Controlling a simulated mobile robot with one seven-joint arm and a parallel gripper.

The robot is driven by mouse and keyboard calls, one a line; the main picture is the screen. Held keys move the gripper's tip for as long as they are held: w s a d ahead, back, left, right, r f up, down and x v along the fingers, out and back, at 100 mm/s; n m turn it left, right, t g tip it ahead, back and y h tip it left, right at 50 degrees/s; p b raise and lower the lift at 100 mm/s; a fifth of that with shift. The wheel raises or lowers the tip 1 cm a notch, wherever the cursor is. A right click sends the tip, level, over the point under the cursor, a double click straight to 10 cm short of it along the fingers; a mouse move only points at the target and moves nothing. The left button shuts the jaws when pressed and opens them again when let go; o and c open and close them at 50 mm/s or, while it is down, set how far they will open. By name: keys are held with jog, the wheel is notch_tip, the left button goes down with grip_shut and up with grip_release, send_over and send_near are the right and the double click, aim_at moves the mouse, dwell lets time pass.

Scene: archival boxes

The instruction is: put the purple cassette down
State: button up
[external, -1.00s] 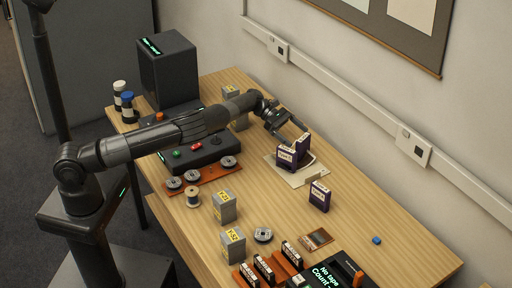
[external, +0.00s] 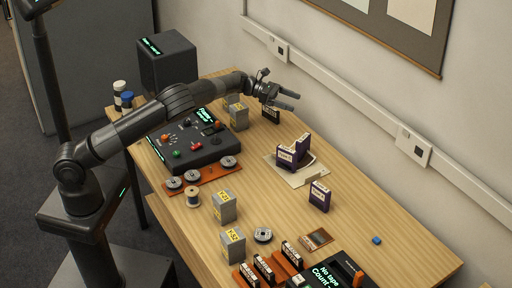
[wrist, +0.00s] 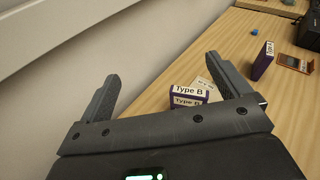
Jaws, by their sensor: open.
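My gripper (external: 295,101) is open and empty, raised above the far part of the table near the wall. Its spread fingers (wrist: 158,72) also show in the wrist view. A purple cassette with a white label (external: 287,158) stands on a cream sheet (external: 288,178), apart from the gripper. In the wrist view two "Type B" labels (wrist: 188,91) show one above the other between the fingers; the lower part is hidden by the gripper body. Another purple cassette (external: 319,198) stands upright on bare wood nearer the front; it also shows in the wrist view (wrist: 263,60).
A black control console (external: 195,142) and an orange rack with reels (external: 205,178) are at the left. The right side of the table is mostly clear.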

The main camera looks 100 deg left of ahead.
notch_tip(320, 180, up, 15)
jog(key=s+d+n+t+y, duration=0.1)
jog(key=s+n+y, duration=0.1)
jog(key=n+y, duration=0.9)
jog(key=s+d+r+n+g+h, duration=0.1)
jog(key=s+d+r+n+g, duration=0.3)
jog(key=d+n, duration=0.6)
jog(key=s+d+n+g+h, duration=0.1)
jog(key=s+d+n+h, duration=0.1)
jog(key=s+d+n, duration=0.4)
jog(key=s+d+f+n+g+h, duration=0.1)
jog(key=s+d, duration=0.2)
jog(key=d, duration=0.6)
jog(key=s+d+n+g+h, duration=0.1)
jog(key=s+d+n+h, duration=0.1)
jog(key=s+d+n, duration=0.4)
jog(key=s+d+f+g+h, duration=0.1)
jog(key=s+d+f+g, duration=0.1)
jog(key=s+d, duration=0.7)
jog(key=s+d+f+n+g+h, duration=0.1)
jog(key=s+d+f, duration=0.4)
jog(key=s+d, duration=0.5)
jog(key=shift+f+g+h, duration=0.15)
jog(key=shift+g+h, duration=0.35)
jog(key=shift+h, duration=0.3)
dwell(0.5)
